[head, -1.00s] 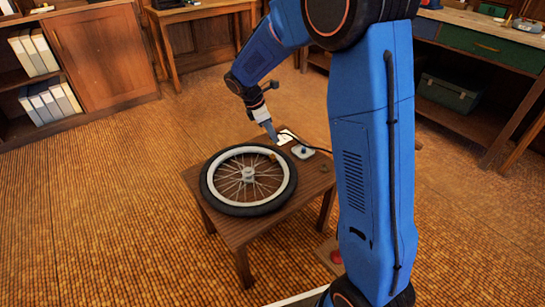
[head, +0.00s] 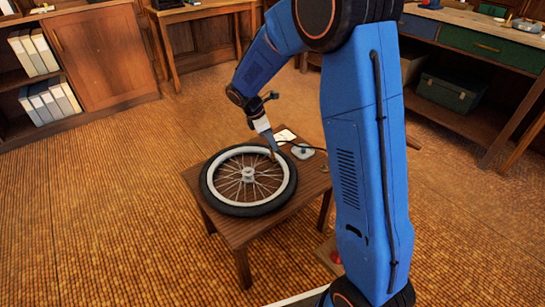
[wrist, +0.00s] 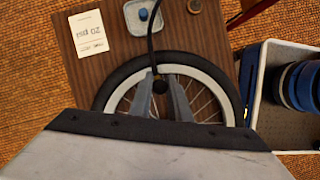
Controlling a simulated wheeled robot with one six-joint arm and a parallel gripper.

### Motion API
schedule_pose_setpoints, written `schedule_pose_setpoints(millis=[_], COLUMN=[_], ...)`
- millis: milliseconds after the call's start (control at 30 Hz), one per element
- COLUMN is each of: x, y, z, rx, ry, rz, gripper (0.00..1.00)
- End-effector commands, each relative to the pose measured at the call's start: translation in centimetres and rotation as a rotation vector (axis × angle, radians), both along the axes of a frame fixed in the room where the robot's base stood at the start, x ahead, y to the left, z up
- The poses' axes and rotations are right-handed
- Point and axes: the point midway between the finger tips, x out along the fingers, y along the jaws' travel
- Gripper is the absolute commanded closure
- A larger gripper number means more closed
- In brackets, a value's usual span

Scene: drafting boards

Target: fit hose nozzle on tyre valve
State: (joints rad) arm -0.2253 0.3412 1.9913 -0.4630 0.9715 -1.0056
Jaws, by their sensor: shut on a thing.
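The wheel with its black tyre (head: 213,200) and white rim lies flat on a small wooden table (head: 243,238); it also shows in the wrist view (wrist: 113,82). My gripper (head: 272,148) is over the wheel's far right edge. A black hose (wrist: 151,40) runs from the nozzle across the tyre. The valve cannot be made out, and whether the nozzle touches it cannot be told.
A pale dish with a blue-green piece (head: 302,151) and a white card (wrist: 92,32) reading "20 psi" lie on the table beyond the wheel. A workbench (head: 470,45) stands at right, a cabinet (head: 105,60) at left. The floor left of the table is clear.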

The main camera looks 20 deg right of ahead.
Motion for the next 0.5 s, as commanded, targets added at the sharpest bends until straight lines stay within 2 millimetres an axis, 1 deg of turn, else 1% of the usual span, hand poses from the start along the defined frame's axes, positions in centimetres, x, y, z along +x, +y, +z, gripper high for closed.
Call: schedule_pose_setpoints(millis=[500], x=[-0.02], y=[-0.02], z=[-0.91], rx=[-0.001], ry=[0.001], rz=[0.000], gripper=[1.00])
